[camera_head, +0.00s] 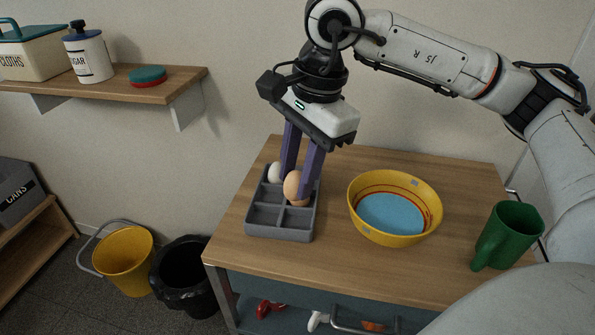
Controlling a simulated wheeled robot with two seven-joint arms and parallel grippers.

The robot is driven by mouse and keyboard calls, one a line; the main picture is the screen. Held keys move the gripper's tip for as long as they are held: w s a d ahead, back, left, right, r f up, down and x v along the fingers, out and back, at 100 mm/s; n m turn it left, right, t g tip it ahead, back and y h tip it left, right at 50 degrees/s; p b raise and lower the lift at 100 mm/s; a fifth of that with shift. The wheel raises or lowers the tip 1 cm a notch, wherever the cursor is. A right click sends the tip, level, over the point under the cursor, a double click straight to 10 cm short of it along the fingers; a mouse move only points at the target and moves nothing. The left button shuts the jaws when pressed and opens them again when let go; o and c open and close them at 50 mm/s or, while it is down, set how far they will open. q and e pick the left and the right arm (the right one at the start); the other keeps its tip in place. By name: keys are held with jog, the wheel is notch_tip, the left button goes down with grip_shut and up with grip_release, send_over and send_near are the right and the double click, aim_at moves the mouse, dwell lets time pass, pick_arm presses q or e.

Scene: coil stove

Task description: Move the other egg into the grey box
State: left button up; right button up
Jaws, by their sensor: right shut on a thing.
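The grey box (281,235) is a divided tray on the wooden table, with several square compartments. A white egg (275,173) sits at its far left compartment, partly hidden by a gripper finger. My right gripper (296,187) points down over the far part of the box, its purple fingers shut on a brown egg (293,186). The brown egg is at the right side of the box, in or just above a compartment; I cannot tell whether it touches the bottom. The near compartments look empty. My left gripper is not in view.
A yellow bowl (429,211) with a blue inside stands right of the box, and a green mug (512,236) stands near the table's right edge. A wall shelf (180,87) is at the upper left. A yellow bucket (127,262) and black bin (185,280) stand left of the table.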

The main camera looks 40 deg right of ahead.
jog(key=shift+f+b, duration=1.2)
jog(key=shift+f, duration=0.2)
jog(key=shift+f+b, duration=1.7)
jog(key=shift+f, duration=0.25)
dwell(0.4)
jog(key=o, duration=1.1)
